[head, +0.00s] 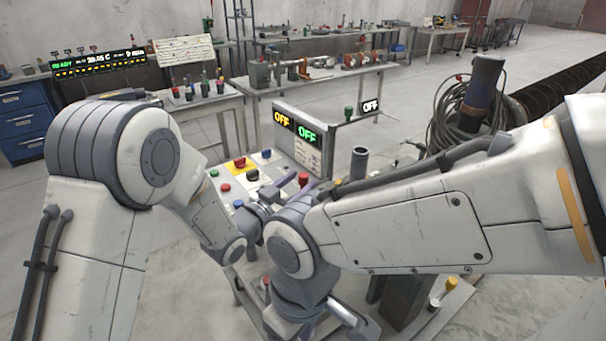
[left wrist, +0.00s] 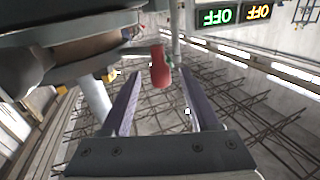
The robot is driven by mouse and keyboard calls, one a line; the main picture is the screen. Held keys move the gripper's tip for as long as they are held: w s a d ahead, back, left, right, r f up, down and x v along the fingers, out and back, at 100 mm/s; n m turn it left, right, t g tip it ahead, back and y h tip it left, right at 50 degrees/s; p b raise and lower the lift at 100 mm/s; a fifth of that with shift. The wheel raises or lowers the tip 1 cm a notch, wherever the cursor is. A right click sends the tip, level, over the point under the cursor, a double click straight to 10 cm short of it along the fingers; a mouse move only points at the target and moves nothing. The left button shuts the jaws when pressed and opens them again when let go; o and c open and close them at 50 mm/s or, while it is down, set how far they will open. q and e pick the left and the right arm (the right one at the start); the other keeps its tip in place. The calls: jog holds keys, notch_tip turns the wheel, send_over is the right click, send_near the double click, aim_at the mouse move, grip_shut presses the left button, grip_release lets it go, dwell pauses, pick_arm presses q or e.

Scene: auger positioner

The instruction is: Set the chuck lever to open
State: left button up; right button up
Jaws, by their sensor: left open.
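A red knob (left wrist: 160,70) shows between the two fingers of my left gripper (left wrist: 158,92) in the left wrist view. The fingers are open, with clear space on both sides of the knob. I cannot tell from the picture whether this knob belongs to the chuck lever. In the head view my left gripper (head: 290,192) is over the control panel, partly hidden by my right arm. A red knob (head: 303,179) shows close to its fingertips. My right arm crosses in front of the machine and bends downward; its gripper cannot be clearly made out.
The control panel (head: 225,177) has several coloured buttons. Behind it a display box (head: 297,135) reads OFF in orange and green. Coiled cable (head: 455,103) lies behind.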

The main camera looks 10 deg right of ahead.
pick_arm(q)
jog(key=shift+x, duration=1.15)
grip_shut()
dwell(0.6)
